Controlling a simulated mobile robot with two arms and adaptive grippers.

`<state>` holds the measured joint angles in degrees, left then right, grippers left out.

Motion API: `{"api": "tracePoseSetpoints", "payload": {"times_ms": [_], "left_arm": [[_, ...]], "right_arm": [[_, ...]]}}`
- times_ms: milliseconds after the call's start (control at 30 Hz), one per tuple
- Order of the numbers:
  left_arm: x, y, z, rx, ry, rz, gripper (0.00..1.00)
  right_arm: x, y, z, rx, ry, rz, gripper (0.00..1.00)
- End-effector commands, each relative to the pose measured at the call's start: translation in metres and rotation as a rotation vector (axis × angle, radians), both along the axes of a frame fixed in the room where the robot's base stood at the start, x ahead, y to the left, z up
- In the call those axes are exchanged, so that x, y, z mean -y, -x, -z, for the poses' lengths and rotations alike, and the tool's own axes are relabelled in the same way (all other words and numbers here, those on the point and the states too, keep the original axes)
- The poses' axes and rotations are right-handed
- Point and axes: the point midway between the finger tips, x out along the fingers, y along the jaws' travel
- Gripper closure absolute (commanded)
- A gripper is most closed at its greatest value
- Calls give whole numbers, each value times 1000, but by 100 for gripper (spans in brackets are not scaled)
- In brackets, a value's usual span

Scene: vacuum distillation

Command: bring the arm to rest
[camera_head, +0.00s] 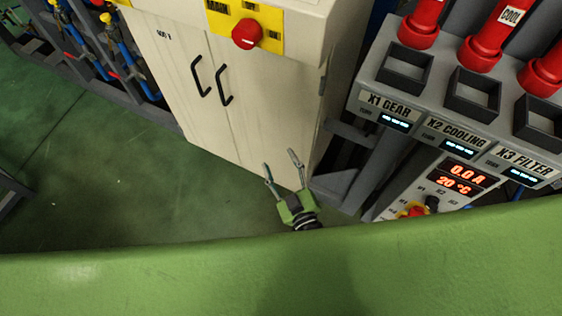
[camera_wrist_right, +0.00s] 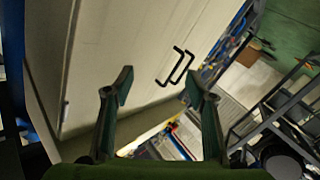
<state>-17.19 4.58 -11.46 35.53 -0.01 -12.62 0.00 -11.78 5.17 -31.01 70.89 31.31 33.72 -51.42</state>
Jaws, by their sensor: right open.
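My right gripper (camera_head: 282,172) is at the lower middle of the head view, in front of the lower part of a cream cabinet. Its two fingers are spread apart with nothing between them. In the right wrist view the same gripper (camera_wrist_right: 158,88) shows its two fingers apart, with the cabinet face and floor beyond. My left gripper is in neither view.
The cream cabinet (camera_head: 165,60) has two black handles and a red knob on a yellow plate. To the right stands a grey control panel (camera_head: 480,130) with red cylinders and displays. Blue pipework (camera_head: 122,55) is at upper left. Green floor (camera_head: 90,190) is clear at left.

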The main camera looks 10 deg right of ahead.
Motion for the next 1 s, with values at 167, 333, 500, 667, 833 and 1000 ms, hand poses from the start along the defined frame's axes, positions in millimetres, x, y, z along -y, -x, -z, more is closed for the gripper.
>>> {"api": "tracePoseSetpoints", "payload": {"times_ms": [167,333,500,667,833,1000], "left_arm": [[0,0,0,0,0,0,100],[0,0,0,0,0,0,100],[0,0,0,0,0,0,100],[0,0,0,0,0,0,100],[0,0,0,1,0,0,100],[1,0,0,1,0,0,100]], "right_arm": [[0,0,0,1,0,0,49],[1,1,4,-11,2,-2,49],[12,21,64,-170,11,-27,49],[43,76,164,-474,16,-27,49],[87,160,255,-807,14,38,49],[136,259,317,-1117,14,158,49]]}}
